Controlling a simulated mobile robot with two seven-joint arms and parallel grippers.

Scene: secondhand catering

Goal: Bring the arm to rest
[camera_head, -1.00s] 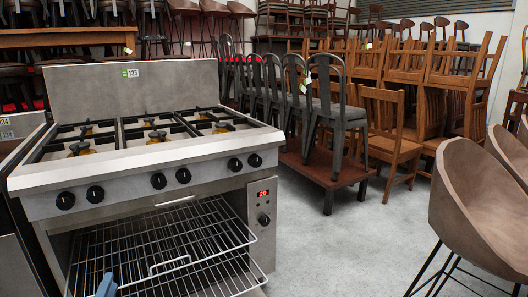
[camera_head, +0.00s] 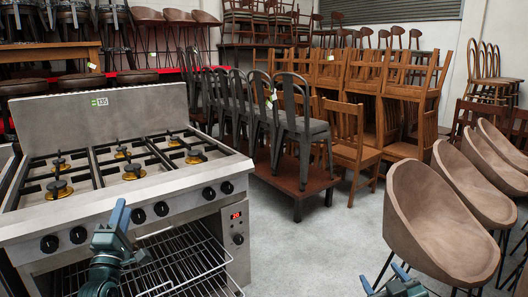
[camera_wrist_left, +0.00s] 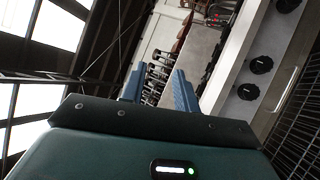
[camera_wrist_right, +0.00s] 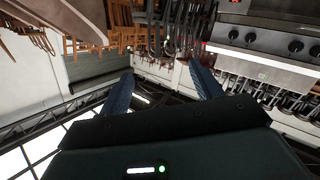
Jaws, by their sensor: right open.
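My left gripper (camera_head: 120,215) is in front of the stove's control panel in the head view, fingers pointing up. In the left wrist view my left gripper (camera_wrist_left: 157,85) shows two blue fingers apart with nothing between them. My right gripper (camera_head: 400,271) is at the bottom edge of the head view, in front of the brown bucket chairs, only its tips and part of its body showing. In the right wrist view its blue fingers (camera_wrist_right: 163,85) are wide apart and empty. Most of both arms is out of view.
The steel stove (camera_head: 100,95) stands at left, its oven open with wire racks (camera_head: 180,262) inside. Brown bucket chairs (camera_head: 435,225) stand at right. Metal chairs (camera_head: 300,125) and stacked wooden chairs (camera_head: 345,75) are behind. Grey floor (camera_head: 320,240) between stove and bucket chairs is clear.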

